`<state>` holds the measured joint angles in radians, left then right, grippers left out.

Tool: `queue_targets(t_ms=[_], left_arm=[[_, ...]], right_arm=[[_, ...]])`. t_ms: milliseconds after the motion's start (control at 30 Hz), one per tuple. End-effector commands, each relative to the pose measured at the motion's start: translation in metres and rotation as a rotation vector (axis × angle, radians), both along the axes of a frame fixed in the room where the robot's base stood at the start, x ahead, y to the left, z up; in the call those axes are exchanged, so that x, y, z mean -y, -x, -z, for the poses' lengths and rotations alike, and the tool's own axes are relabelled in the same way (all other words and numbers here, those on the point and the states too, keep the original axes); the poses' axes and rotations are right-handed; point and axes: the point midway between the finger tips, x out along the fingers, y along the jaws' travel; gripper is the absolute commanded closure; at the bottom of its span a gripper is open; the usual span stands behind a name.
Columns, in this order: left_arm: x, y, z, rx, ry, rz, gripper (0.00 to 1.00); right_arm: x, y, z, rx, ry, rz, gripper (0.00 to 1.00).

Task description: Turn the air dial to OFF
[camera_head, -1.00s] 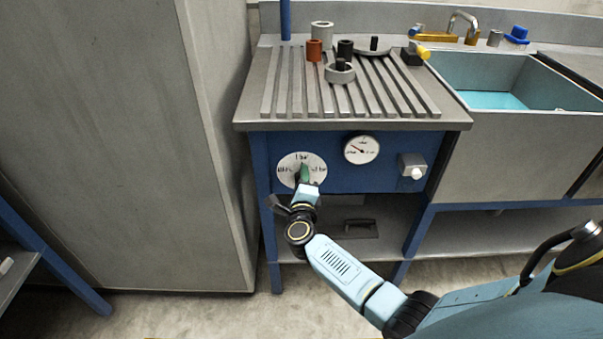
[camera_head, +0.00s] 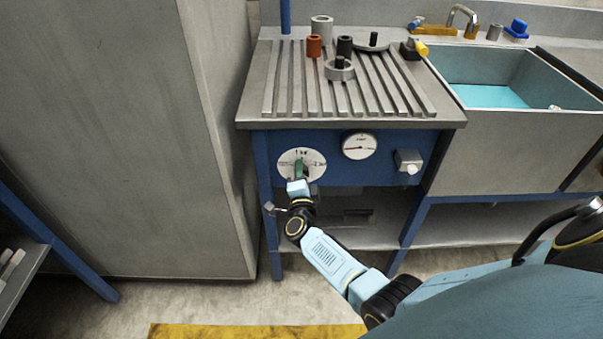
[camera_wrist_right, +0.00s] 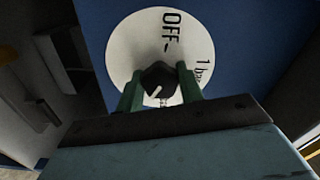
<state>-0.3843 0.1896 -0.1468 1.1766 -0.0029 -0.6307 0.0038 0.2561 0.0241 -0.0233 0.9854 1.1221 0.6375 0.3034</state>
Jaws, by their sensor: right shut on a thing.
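The air dial (camera_head: 315,162) is a white disc with black labels on the blue front panel. "1 bar" is at its top in the head view. In the right wrist view, the dial (camera_wrist_right: 127,52) shows "OFF" at the top and "1 bar" at the right. Its black knob (camera_wrist_right: 158,76) sits between the green fingers of my right gripper (camera_wrist_right: 159,88), which is shut on it. A short white mark shows on the knob's near side, away from "OFF". In the head view, my right gripper (camera_head: 300,170) hides the knob. My left gripper is out of view.
A round gauge (camera_head: 360,146) and a grey box with a white button (camera_head: 409,161) are right of the dial. Rings and cylinders stand on the slatted top (camera_head: 285,105). A sink (camera_head: 510,150) is at right. A tall grey cabinet (camera_head: 120,130) closes off the left.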

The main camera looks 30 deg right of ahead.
Motion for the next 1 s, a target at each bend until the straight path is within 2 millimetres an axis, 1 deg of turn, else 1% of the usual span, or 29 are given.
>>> queue_targets(t_ms=[367,400,567,767,867,1000], left_arm=[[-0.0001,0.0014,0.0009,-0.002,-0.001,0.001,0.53],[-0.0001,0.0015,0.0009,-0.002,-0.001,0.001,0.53],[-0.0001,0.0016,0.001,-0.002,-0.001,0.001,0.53],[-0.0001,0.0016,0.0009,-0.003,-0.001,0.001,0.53],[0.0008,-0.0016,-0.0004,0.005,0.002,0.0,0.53],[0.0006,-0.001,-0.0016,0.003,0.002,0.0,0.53]], right_arm=[[-0.0004,0.0009,0.0021,-0.008,0.007,-0.001,0.86],[-0.0004,0.0009,0.0021,-0.008,0.007,-0.001,0.62],[-0.0002,0.0007,0.0014,-0.007,0.007,0.0,0.41],[0.0,0.0003,0.0006,-0.004,0.005,0.0,0.41],[-0.0002,0.0003,0.0003,-0.004,0.006,0.0,0.41],[-0.0043,0.0022,0.0003,-0.004,0.004,-0.002,0.41]])
